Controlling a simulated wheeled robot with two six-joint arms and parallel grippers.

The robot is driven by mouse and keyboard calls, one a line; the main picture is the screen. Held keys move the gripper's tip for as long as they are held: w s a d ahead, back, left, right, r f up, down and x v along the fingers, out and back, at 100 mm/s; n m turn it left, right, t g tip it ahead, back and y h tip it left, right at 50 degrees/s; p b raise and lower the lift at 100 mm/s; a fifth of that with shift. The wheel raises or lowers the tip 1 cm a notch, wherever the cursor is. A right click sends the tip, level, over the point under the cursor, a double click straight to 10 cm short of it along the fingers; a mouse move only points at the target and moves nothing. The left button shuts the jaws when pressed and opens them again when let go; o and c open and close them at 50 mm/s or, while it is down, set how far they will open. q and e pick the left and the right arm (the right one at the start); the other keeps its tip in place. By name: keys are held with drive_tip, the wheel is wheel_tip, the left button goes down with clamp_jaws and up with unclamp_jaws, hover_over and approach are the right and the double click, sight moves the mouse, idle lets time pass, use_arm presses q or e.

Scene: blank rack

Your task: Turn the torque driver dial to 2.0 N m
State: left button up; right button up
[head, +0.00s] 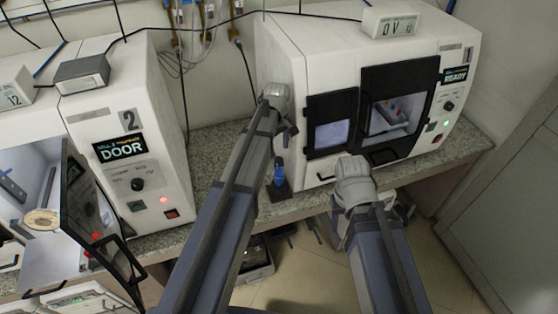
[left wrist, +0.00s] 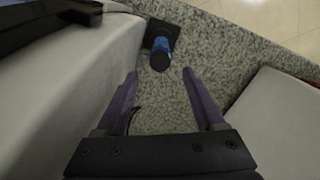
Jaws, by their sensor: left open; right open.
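The torque driver (head: 280,174) stands upright on a small dark base on the granite counter, between the two white machines. It has a blue body and shows from above in the left wrist view (left wrist: 161,55) with a dark top. Its dial and scale cannot be read. My left gripper (left wrist: 163,76) is open and empty, pointing down at the counter. The driver shows just beyond its fingertips, not between them. In the head view the left gripper (head: 290,128) is mostly hidden by its wrist. My right gripper (head: 343,213) is partly hidden below its wrist, in front of the counter, away from the driver.
The right machine (head: 300,55) stands close beside the driver, its panel reading READY. The left machine (head: 112,95) reads DOOR and has an open dark door (head: 95,215) sticking out. Bare granite counter (head: 215,150) lies between them. A dark bin (head: 257,262) sits below.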

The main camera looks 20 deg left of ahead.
sight(278, 159)
use_arm(q)
wheel_tip(278, 159, down, 5)
drive_tip(key=b, duration=0.4)
drive_tip(key=shift+f, duration=0.1)
drive_tip(key=shift+c, duration=0.3)
clamp_jaws()
